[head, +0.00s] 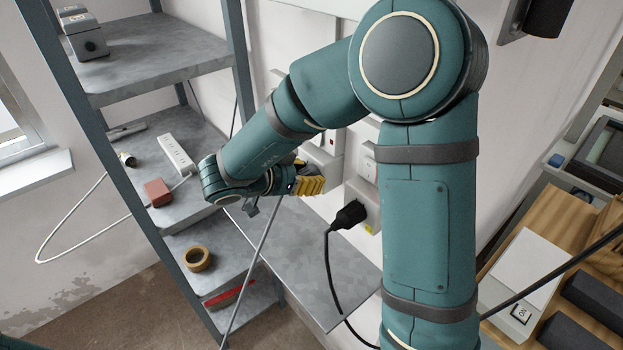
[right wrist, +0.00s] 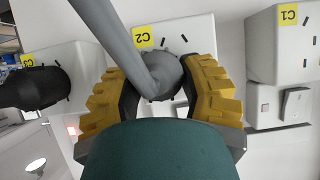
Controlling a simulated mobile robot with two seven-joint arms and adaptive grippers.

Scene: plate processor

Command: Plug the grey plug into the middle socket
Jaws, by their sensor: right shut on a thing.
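My right gripper (head: 312,186), with yellow padded fingers, is shut on the grey plug (right wrist: 160,80) in front of the middle socket. The middle socket (right wrist: 200,30), a white box with a yellow C2 label, shows behind the plug in the right wrist view. I cannot tell whether the plug touches the socket face. In the head view the fingers hide the plug, and its grey cable (head: 258,258) hangs down to the lower left. My left gripper is not in view.
A black plug (head: 349,215) sits in the neighbouring C3 socket (head: 368,193). The C1 socket (right wrist: 290,45) is on the other side and looks empty. A grey shelf unit (head: 170,55) stands left, holding a white power strip (head: 177,155), a red block (head: 158,193) and a tape roll (head: 198,259).

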